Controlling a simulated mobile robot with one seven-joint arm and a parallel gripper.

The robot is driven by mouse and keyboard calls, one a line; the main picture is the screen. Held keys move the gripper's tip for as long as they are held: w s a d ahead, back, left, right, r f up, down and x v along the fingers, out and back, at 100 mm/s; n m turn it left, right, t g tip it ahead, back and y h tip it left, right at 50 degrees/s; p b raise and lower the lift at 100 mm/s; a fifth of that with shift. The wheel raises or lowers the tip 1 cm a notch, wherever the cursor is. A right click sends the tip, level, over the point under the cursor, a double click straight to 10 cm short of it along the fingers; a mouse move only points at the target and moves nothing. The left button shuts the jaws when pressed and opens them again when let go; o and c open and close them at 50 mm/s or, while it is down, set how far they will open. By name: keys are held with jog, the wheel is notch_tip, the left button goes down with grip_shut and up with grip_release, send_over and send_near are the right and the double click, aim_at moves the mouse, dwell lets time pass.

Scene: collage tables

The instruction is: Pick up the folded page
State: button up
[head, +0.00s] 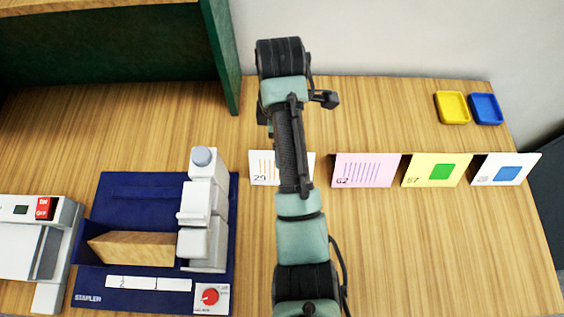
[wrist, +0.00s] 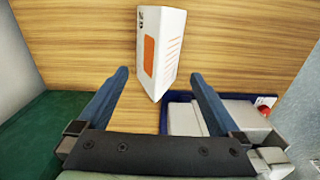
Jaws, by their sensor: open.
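A folded page (head: 262,168) marked 29, white with orange lines, stands on the wooden table in the head view, its middle hidden behind my arm. In the wrist view the white folded page (wrist: 172,48) shows an orange block on one face and orange lines on the other, with a fold between them. My gripper (wrist: 160,73) is open and empty. Its blue fingers lie on either side of the page's near end in the wrist view; I cannot tell the height gap.
Pink (head: 365,170), yellow (head: 435,170) and white-and-blue (head: 505,169) folded pages stand in a row to the right. Yellow (head: 452,108) and blue (head: 486,109) trays lie behind. A blue stapler machine (head: 110,210) is left, below a green shelf (head: 225,60). The front right table is clear.

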notch_tip(320, 180, down, 8)
jog(key=shift+d+f+p, duration=0.1)
jog(key=shift+f+p, duration=0.15)
jog(key=shift+p, duration=0.85)
jog(key=shift+w, duration=0.1)
jog(key=c, duration=1.3)
